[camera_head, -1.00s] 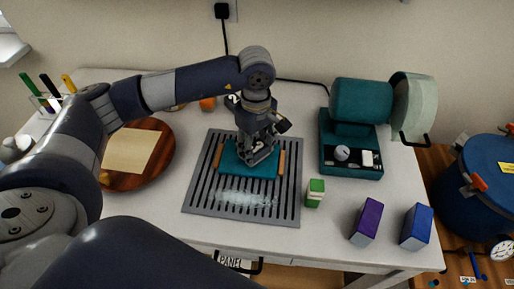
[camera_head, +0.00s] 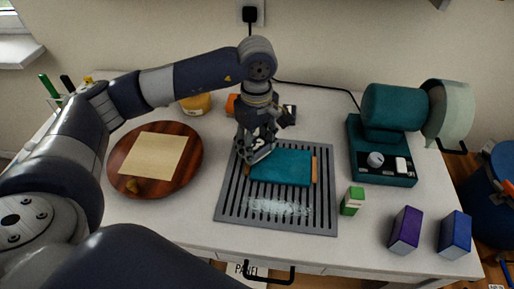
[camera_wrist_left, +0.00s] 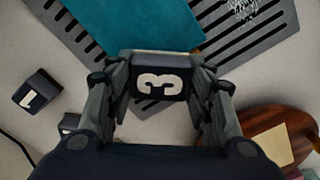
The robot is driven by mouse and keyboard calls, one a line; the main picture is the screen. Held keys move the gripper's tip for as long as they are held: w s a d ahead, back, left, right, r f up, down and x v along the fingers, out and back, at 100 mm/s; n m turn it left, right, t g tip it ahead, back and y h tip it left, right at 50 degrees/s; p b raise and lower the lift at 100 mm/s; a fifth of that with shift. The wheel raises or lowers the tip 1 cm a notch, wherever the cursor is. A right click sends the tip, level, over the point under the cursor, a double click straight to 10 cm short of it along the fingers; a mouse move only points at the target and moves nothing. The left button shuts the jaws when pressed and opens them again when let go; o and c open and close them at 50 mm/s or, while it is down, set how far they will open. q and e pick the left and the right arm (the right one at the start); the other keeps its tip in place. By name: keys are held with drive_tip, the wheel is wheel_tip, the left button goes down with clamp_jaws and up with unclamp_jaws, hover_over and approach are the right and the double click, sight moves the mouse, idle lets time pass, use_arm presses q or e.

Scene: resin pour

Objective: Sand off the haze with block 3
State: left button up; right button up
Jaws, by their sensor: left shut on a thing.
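My left gripper (camera_head: 258,152) is at the left end of the teal panel (camera_head: 282,168), which lies on the grey slotted rack (camera_head: 232,206). It is shut on block 3 (camera_wrist_left: 160,78), a dark block with a white "3" facing the left wrist camera. In the head view the fingers hide most of the block, and I cannot tell whether it touches the panel or rack. A patch of white haze (camera_head: 278,206) shows in front of the panel, over the slats; it also shows in the left wrist view (camera_wrist_left: 238,12). My right gripper is not in view.
A dark block marked 1 (camera_wrist_left: 37,92) stands beside the rack. A round wooden board with a paper sheet (camera_head: 154,157) is left. A green-and-white block (camera_head: 352,201), purple box (camera_head: 405,230), blue box (camera_head: 455,234) and teal machine (camera_head: 384,150) are right.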

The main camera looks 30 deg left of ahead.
use_arm(q)
drive_tip(key=r, duration=0.1)
drive_tip(key=d+r+p, duration=0.1)
drive_tip(key=shift+w+r, duration=0.1)
drive_tip(key=shift+r, duration=0.3)
drive_tip(key=shift+a+r+p, duration=0.2)
drive_tip(key=shift+r+p, duration=0.2)
drive_tip(key=shift+r, duration=0.3)
drive_tip(key=shift+r+p, duration=0.45)
drive_tip(key=shift+r, duration=0.55)
